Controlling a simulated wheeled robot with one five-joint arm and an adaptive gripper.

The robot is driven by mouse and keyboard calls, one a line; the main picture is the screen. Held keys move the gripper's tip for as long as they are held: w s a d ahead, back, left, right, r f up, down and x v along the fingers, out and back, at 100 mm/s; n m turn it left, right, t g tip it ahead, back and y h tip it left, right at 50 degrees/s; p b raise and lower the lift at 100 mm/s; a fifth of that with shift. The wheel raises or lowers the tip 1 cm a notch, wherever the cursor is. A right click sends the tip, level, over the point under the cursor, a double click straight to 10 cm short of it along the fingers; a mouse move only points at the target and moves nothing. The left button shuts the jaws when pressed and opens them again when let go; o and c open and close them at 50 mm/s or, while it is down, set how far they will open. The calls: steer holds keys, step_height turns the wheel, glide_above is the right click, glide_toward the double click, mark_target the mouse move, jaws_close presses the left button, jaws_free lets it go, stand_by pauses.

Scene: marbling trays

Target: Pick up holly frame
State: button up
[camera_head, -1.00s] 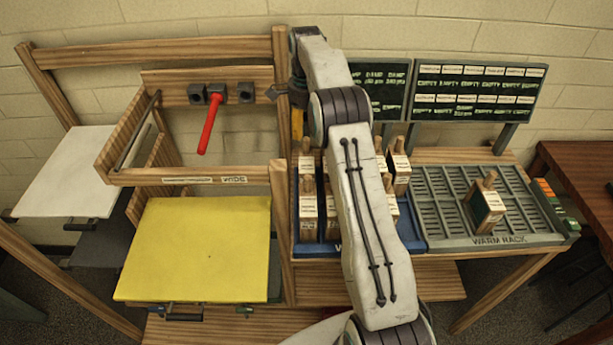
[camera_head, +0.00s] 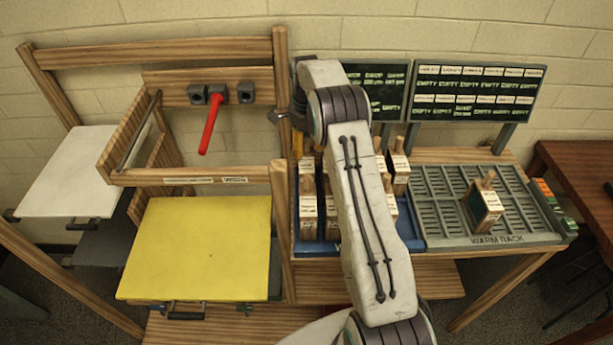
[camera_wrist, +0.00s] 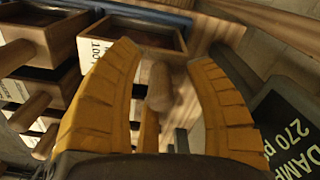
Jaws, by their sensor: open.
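Several wooden frames with pegs stand in the blue rack (camera_head: 330,246) partly behind my arm; two labelled ones show at its left (camera_head: 308,218) and right (camera_head: 400,172). Their labels are too small to read, so I cannot tell which is the holly frame. In the wrist view my gripper (camera_wrist: 174,62) is open, its yellow fingers on either side of a wooden peg (camera_wrist: 160,88). The peg stands between the fingers with gaps at both sides.
One frame (camera_head: 487,208) stands in the grey warm rack (camera_head: 450,215) at the right. Dark boards (camera_head: 478,92) stand behind the racks, and one edge (camera_wrist: 285,125) is close to the gripper. A yellow tray (camera_head: 200,245) and a red handle (camera_head: 210,125) are at the left.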

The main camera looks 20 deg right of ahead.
steer(key=shift+o, duration=0.3)
jaws_close()
stand_by(0.4)
